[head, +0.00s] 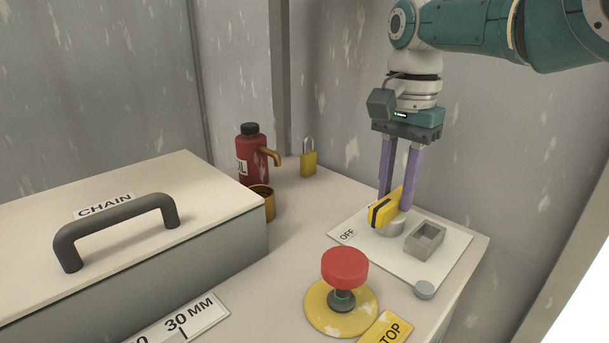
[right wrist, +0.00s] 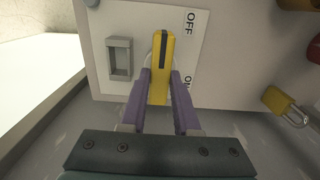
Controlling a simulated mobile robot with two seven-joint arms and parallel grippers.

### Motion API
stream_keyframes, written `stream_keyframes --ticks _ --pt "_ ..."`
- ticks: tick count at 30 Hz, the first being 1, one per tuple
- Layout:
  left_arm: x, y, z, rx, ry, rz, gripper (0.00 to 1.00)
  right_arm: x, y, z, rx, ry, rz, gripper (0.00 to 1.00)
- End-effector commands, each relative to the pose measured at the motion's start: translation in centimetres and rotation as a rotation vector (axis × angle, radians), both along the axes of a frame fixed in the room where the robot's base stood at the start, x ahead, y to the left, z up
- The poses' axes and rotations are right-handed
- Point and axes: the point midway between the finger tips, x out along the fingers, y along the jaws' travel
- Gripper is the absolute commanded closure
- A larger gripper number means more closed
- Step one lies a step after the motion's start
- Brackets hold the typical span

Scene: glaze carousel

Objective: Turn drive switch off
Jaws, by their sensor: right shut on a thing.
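The drive switch is a yellow handle (head: 385,207) with a black stripe, on a round grey hub on a white plate (head: 345,228). My right gripper (head: 396,200) comes down from above and is shut on the handle. In the right wrist view, the handle (right wrist: 160,60) lies between the purple fingers of the gripper (right wrist: 161,80). The OFF label (right wrist: 189,23) is to its right near the top, and a partly hidden ON label (right wrist: 186,82) is lower down. The handle's stripe points to neither label squarely. My left gripper is not in view.
A grey open-topped box (head: 425,239) stands close beside the switch. A red mushroom button (head: 345,268) on a yellow base is in front. A red bottle (head: 251,155), a brass cup (head: 263,201) and a yellow padlock (head: 309,163) stand behind. A CHAIN cover with a handle (head: 115,228) fills the left.

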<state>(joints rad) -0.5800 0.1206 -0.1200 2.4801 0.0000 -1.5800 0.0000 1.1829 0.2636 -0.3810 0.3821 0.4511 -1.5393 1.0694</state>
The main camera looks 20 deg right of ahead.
Motion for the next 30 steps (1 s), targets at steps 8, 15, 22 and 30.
stream_keyframes --ticks 8,15,22,30 --pt "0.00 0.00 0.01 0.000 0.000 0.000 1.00 0.02 0.07 0.10 0.002 0.001 0.019 1.00" --pt "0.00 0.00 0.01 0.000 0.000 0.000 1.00 0.03 0.07 0.10 0.001 0.000 0.018 0.65" --pt "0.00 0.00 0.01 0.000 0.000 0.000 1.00 0.03 0.03 0.06 0.000 0.000 0.016 0.40" --pt "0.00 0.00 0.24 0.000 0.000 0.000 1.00 0.02 0.01 0.32 0.000 0.000 0.015 0.40"
